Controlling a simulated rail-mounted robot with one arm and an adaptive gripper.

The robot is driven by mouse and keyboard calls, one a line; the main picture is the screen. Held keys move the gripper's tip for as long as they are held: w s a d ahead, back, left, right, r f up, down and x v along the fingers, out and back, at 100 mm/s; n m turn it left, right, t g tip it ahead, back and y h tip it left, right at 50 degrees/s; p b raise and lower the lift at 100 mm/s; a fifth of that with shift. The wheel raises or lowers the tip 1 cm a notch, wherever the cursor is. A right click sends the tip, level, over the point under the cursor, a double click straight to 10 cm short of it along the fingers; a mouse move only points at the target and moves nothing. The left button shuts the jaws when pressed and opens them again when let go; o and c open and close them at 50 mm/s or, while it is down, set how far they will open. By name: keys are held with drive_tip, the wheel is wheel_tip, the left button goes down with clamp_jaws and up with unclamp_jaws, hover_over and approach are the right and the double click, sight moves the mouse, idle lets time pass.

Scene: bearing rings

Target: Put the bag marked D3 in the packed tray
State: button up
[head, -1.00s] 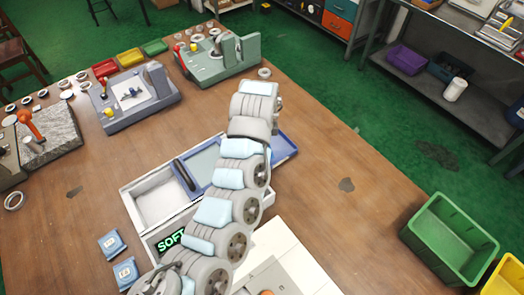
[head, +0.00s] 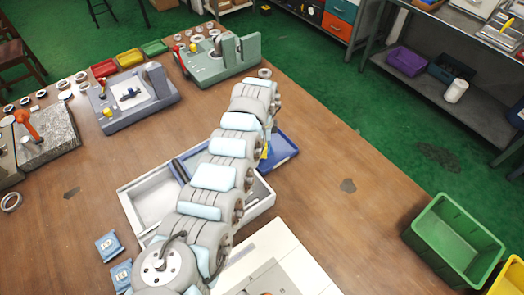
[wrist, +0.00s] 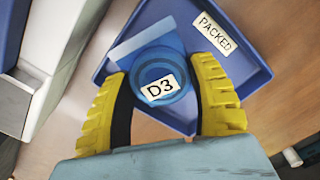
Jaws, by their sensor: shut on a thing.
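The bag marked D3 (wrist: 160,88) is blue with a white label. In the wrist view it sits between the yellow fingers of my gripper (wrist: 163,100), which is shut on it. The packed tray (wrist: 258,75) is blue, with a white PACKED label, and lies behind the bag in this view. The bag appears over the tray's inside; I cannot tell whether it touches the floor of the tray. In the head view the tray (head: 288,153) shows to the right of my arm, beside the white station. There my arm mostly hides the gripper and the bag.
Two other blue bags (head: 108,246) (head: 121,275) lie on the table at the left of the white station (head: 150,212). A grey fixture (head: 135,100) and a green fixture (head: 220,62) stand further back. The table right of the tray is mostly clear. A green bin (head: 452,240) stands at the right.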

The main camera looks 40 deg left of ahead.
drive_tip(key=shift+w+a+f, duration=0.15)
drive_tip(key=shift+w+f, duration=0.05)
drive_tip(key=shift+f, duration=0.25)
drive_tip(key=shift+f+b, duration=0.5)
drive_tip(key=shift+f, duration=0.8)
drive_tip(key=shift+f, duration=0.2)
drive_tip(key=o, duration=1.2)
drive_tip(key=shift+r, duration=0.1)
wheel_tip(320, 180, up, 12)
drive_tip(key=shift+r+p, duration=0.1)
drive_tip(key=shift+p, duration=0.85)
